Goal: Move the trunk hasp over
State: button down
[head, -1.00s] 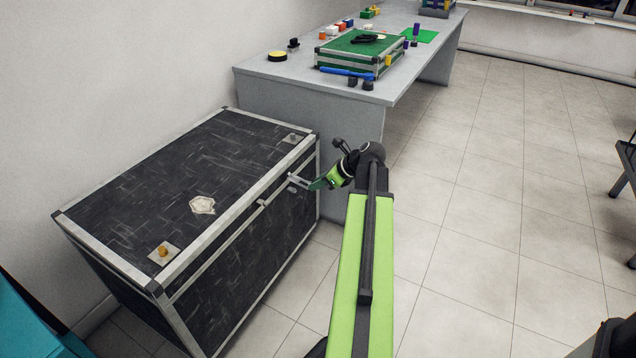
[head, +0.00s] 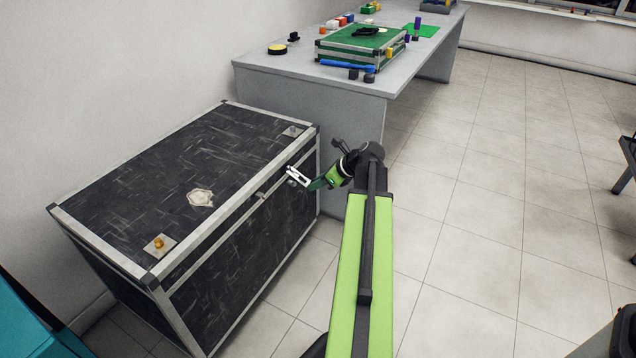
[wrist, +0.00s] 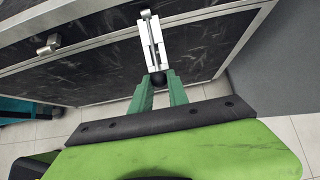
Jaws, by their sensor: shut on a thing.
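The trunk (head: 200,160) is black with metal edging and stands against the wall, its lid down. The trunk hasp (head: 298,177) is a slotted silver plate at the right part of the front, sticking out from it. In the wrist view the hasp (wrist: 151,42) points up the picture, with a black round knob at its near end. My gripper (head: 314,184) is at the hasp; in the wrist view its green fingers (wrist: 160,84) are shut on the hasp at the knob. The hasp's hinge is hard to make out.
A smaller metal catch (head: 261,195) sits mid-front; it also shows in the wrist view (wrist: 48,45). The lid bears a plate with a brass knob (head: 159,243) and a bare plate (head: 293,131). A grey table (head: 300,75) stands behind the trunk.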

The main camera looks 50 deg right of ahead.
jog(key=shift+f, duration=0.1)
jog(key=f+b, duration=0.1)
jog(key=w+f+b, duration=0.1)
jog(key=b, duration=0.1)
jog(key=shift+a+f, duration=0.15)
jog(key=shift+f, duration=0.2)
jog(key=shift+w, duration=0.1)
jog(key=b+x, duration=0.2)
jog(key=x, duration=0.1)
jog(key=shift+f, duration=0.15)
dwell(0.4)
